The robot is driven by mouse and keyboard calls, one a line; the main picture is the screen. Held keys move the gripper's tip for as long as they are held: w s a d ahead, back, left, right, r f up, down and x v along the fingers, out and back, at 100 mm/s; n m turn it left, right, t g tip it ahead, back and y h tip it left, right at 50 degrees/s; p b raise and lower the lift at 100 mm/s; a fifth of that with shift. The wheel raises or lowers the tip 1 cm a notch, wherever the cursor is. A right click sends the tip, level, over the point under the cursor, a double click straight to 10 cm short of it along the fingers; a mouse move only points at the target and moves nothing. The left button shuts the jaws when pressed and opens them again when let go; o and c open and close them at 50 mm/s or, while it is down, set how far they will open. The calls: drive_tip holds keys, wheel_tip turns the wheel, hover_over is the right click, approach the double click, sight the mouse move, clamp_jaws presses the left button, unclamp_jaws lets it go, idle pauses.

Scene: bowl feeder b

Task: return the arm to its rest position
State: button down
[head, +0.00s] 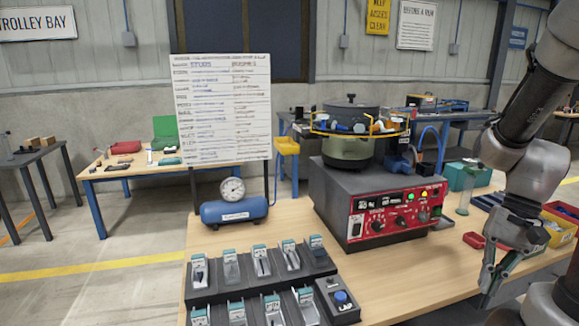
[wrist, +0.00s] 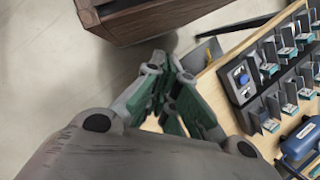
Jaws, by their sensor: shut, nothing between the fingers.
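My gripper (head: 488,287) hangs at the lower right of the head view, fingers pointing down, near the table's front edge. In the wrist view my gripper (wrist: 172,128) shows its green-lined fingers drawn together, with nothing held between them. The arm comes down from the upper right of the head view, with its upper links bent above the right part of the table (head: 400,285). The gripper is apart from the objects on the table.
The bowl feeder (head: 352,135) stands on its red-panelled control box (head: 385,222) left of the arm. Racks of labelled slots (head: 260,285) and a blue tank (head: 234,210) are further left. A red tray (head: 474,240) and coloured bins (head: 556,230) lie near my arm.

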wheel_tip(320, 180, up, 14)
drive_tip(key=s+a+n+t+h, duration=0.1)
drive_tip(key=a+n+t+h, duration=0.2)
drive_tip(key=n+t, duration=0.3)
drive_tip(key=shift+s+n+t, duration=0.3)
drive_tip(key=shift+n+t, duration=0.1)
